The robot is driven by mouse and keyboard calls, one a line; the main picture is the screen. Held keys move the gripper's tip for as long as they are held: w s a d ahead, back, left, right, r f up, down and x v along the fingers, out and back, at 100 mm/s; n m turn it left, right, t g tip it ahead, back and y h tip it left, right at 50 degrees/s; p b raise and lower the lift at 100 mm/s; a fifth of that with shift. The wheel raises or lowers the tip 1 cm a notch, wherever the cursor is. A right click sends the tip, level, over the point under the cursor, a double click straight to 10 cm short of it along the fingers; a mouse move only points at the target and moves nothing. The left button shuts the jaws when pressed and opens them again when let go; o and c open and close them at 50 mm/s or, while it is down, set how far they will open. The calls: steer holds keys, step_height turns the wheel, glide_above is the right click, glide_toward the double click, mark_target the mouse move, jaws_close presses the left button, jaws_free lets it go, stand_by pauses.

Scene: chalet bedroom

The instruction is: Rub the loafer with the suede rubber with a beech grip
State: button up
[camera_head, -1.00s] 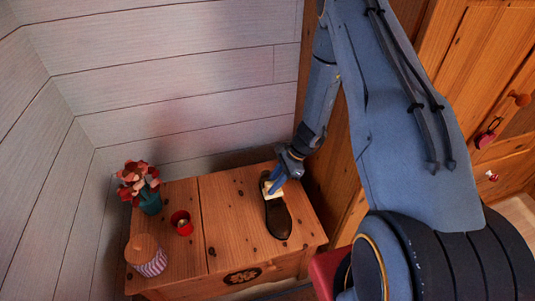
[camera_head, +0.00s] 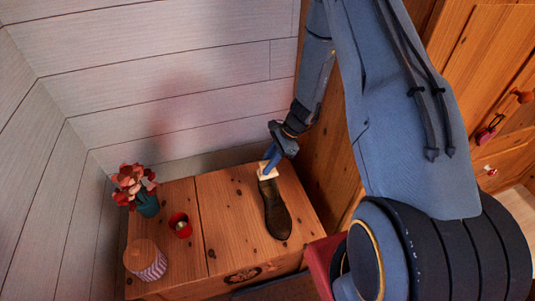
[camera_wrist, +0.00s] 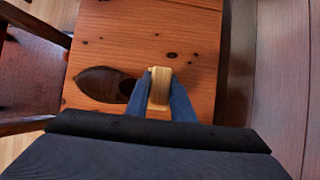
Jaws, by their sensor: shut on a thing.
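A dark brown loafer (camera_head: 277,213) lies upright on the wooden chest, toe toward the front edge. It shows in the wrist view (camera_wrist: 101,83) with its toe to the left. My gripper (camera_head: 269,163) is shut on the suede rubber (camera_head: 267,172), a pale block with a wooden grip. In the wrist view the beech grip (camera_wrist: 160,86) sits between my blue fingers (camera_wrist: 160,92). The rubber is at the loafer's heel end, partly covering it in the head view. I cannot tell whether it touches the shoe. Its underside is hidden.
On the left of the chest top (camera_head: 228,205) stand a flower vase (camera_head: 148,205), a red cup (camera_head: 180,225) and a striped jar with a wooden lid (camera_head: 146,261). Walls rise behind and left. A wooden cabinet (camera_head: 490,80) stands right. The chest's middle is clear.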

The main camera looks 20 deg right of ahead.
steer(key=shift+r+p, duration=1.1)
steer(key=shift+r, duration=1)
